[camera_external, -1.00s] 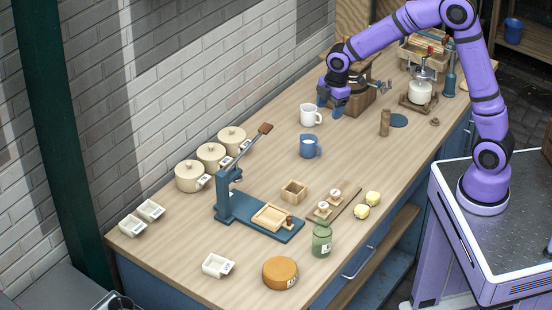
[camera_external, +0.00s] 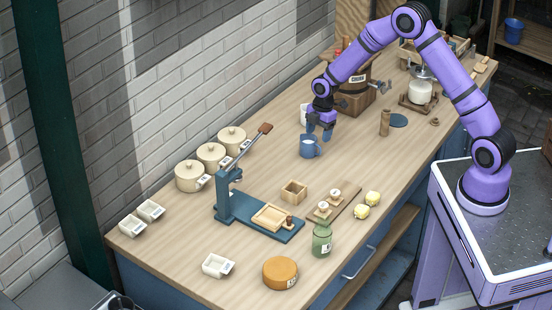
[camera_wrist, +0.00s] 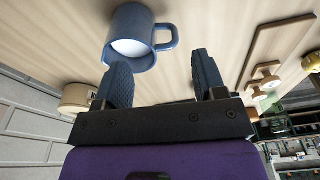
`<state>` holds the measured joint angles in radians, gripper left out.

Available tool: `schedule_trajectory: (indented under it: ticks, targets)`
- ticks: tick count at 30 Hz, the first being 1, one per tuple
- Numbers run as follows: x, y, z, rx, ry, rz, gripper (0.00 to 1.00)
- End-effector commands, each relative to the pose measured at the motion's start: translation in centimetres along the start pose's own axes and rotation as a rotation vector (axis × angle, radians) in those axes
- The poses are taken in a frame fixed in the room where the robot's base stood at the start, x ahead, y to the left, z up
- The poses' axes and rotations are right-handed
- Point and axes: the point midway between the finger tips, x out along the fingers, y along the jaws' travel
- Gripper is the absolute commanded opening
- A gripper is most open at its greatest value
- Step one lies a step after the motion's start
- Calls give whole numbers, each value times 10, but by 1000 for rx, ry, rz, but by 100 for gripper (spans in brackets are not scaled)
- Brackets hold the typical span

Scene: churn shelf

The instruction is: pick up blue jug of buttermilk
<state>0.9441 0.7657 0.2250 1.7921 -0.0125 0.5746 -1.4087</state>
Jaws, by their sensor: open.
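The blue jug (camera_external: 308,148) stands upright on the wooden counter. In the wrist view the blue jug (camera_wrist: 128,32) shows white liquid inside and its handle on the right side. My gripper (camera_external: 321,132) is just above and beside the jug's upper right in the external view. In the wrist view my gripper (camera_wrist: 158,75) is open, with its two blue fingers apart and nothing between them. The jug lies ahead of the left finger, and its handle is toward the gap. I cannot tell whether a finger touches it.
A white mug (camera_external: 304,114) stands just behind the jug, partly hidden by my arm. A wooden churn (camera_external: 354,88) stands behind. A blue press (camera_external: 240,212), a small wooden box (camera_external: 293,191) and a board (camera_external: 345,203) stand in front. Counter around the jug's left is clear.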

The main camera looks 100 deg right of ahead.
Motion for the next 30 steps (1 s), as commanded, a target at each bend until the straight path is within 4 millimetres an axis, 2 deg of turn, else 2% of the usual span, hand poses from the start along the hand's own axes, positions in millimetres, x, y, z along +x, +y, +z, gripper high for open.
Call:
schedule_trajectory:
  ticks: [3,10,18,26,30]
  targets:
    - [15,0,-1,-1,0,-1,64]
    - [30,-3,0,-1,0,0,64]
    - [65,-6,0,-1,0,0,64]
    - [70,-6,0,0,0,1,64]
    - [70,-6,0,0,0,1,34]
